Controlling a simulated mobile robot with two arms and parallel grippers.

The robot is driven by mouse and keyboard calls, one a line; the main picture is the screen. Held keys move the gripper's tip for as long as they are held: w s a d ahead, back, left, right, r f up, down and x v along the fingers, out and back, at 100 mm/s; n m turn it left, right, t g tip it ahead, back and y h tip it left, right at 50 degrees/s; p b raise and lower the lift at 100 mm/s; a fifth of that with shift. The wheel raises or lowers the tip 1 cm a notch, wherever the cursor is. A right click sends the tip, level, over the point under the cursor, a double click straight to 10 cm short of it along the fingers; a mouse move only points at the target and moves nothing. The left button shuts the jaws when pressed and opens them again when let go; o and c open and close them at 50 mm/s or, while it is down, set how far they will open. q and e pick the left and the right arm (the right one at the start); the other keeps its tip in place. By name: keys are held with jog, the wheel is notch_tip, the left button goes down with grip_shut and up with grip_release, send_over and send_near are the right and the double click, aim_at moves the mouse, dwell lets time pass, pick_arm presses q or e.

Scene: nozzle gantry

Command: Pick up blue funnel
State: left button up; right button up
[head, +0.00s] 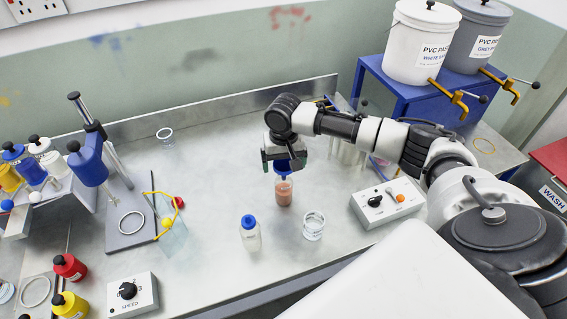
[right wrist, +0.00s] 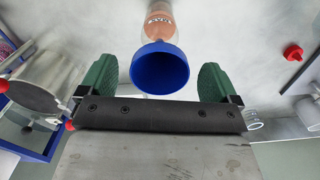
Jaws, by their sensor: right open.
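The blue funnel (head: 283,166) sits in the mouth of a small clear bottle (head: 283,192) with pinkish-brown contents, upright on the metal bench. In the right wrist view the funnel (right wrist: 160,72) shows its wide open rim towards the camera, with the bottle (right wrist: 160,22) beyond it. My right gripper (head: 284,162) is at the funnel, and its body hides part of the rim in the head view. In the right wrist view its green fingers (right wrist: 157,83) stand apart on either side of the rim, with a visible gap on each side. My left gripper is not in view.
A blue-capped bottle (head: 250,234) and a clear glass (head: 313,226) stand in front of the funnel. A control box (head: 386,203) is to the right. A clear beaker (head: 173,238) and a blue stand device (head: 90,165) are left. The bench behind is mostly clear.

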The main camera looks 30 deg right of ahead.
jog(key=shift+f, duration=0.6)
jog(key=c, duration=1)
jog(key=shift+o, duration=0.2)
